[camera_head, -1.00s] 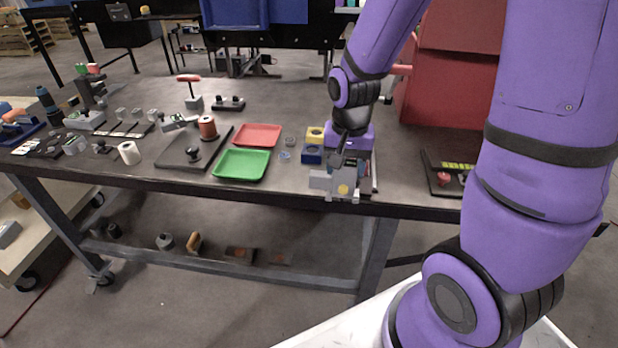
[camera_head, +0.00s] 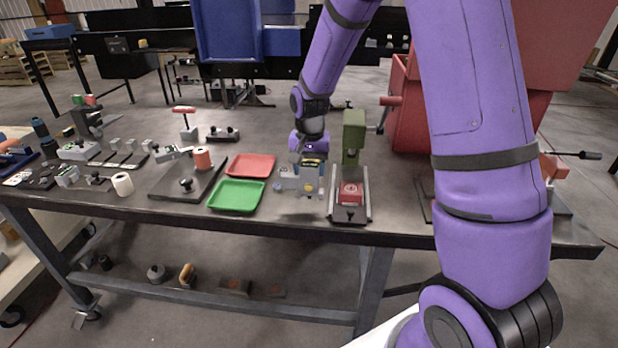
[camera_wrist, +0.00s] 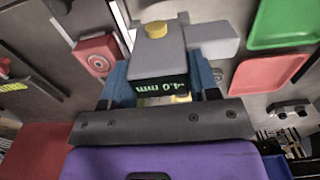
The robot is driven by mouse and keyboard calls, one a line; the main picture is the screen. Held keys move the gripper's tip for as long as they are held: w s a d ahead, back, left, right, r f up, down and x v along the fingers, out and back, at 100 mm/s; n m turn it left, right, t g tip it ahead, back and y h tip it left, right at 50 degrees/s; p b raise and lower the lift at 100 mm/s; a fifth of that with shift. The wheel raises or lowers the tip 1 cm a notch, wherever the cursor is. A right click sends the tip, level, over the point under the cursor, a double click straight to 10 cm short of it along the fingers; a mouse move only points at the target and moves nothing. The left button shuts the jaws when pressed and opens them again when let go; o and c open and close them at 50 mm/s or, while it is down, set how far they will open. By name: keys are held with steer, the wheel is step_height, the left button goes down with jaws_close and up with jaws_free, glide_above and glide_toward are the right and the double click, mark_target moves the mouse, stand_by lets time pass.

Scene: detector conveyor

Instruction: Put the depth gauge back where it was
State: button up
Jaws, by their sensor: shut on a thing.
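The depth gauge (camera_head: 290,184) is a grey block with a wide grey body and a yellow round button. In the wrist view the depth gauge (camera_wrist: 165,55) shows a dark display reading "-4.0 mm". My gripper (camera_head: 310,164) is shut on it, with blue fingers on both sides of the display block in the wrist view (camera_wrist: 162,82). In the head view the gauge appears over the table's front part, between the green tray and the rail with the red block. I cannot tell its height above the table. My gripper hides what lies behind it.
A green tray (camera_head: 237,196) and a red tray (camera_head: 250,166) lie left of the gauge. To the right stand a rail (camera_head: 366,206) carrying a red block (camera_head: 350,193) and a green post (camera_head: 353,137). A dark plate with an orange spool (camera_head: 202,159) is farther left.

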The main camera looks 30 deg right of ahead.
mark_target(309, 180)
steer(key=shift+w+f, duration=0.2)
steer(key=shift+w, duration=0.05)
steer(key=shift+f, duration=1.55)
steer(key=shift+f, duration=0.6)
steer(key=o, duration=1.3)
